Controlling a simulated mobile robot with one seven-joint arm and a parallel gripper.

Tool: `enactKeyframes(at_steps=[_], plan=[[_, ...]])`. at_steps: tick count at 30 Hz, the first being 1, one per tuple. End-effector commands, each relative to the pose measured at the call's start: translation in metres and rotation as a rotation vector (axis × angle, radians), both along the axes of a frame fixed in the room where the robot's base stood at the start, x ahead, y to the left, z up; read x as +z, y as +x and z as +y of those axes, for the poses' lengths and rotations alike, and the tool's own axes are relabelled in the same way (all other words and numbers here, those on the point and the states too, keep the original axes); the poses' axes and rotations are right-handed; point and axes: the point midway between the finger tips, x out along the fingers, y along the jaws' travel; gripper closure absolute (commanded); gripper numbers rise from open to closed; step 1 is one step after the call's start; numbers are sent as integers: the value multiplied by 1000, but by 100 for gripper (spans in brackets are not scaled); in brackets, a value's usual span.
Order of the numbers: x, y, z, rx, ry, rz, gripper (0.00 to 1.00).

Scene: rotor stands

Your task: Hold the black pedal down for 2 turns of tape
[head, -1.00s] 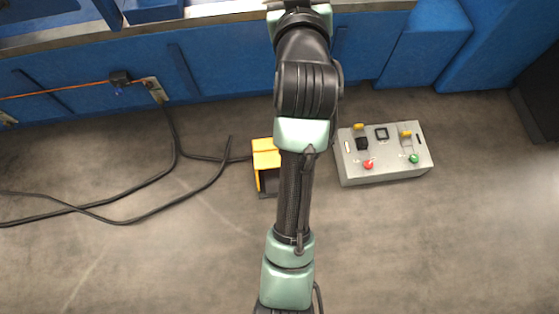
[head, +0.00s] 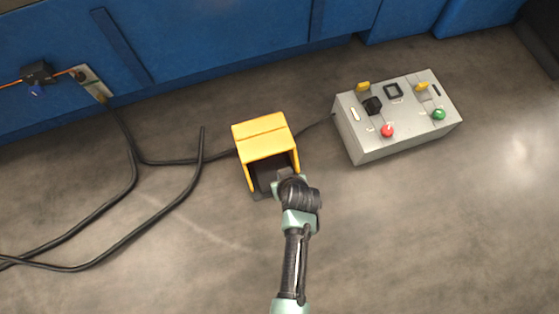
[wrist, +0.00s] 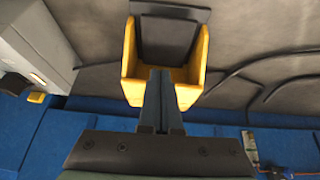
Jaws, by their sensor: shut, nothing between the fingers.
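The black pedal (head: 264,172) sits inside a yellow guard (head: 265,137) on the floor, its open side facing me. In the wrist view the pedal (wrist: 168,38) shows as a dark plate between the yellow side walls (wrist: 187,95). My gripper (wrist: 160,72) is shut and empty, its fingertips at the opening of the guard, in front of the pedal. I cannot tell whether the fingertips touch the pedal. In the head view my wrist hides the fingers and part of the pedal. I see no tape.
A grey control box (head: 397,118) with a red button (head: 387,130), a green button (head: 439,114) and yellow-topped switches stands to the right of the guard. Black cables (head: 165,205) lie on the floor to the left. A blue wall (head: 215,40) closes off the back. The front floor is clear.

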Motion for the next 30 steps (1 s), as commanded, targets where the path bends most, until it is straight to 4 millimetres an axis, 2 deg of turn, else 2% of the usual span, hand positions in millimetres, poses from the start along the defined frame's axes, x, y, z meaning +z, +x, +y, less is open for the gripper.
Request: enactKeyframes(at_steps=[1,3,7,14,24,30], plan=[[-22,-10,1,3,4,24,100],[-32,-18,1,7,6,44,100],[-39,-22,2,11,8,56,100],[-53,-17,4,11,8,56,100],[-93,1,10,11,7,53,100],[-107,9,12,11,7,55,100]])
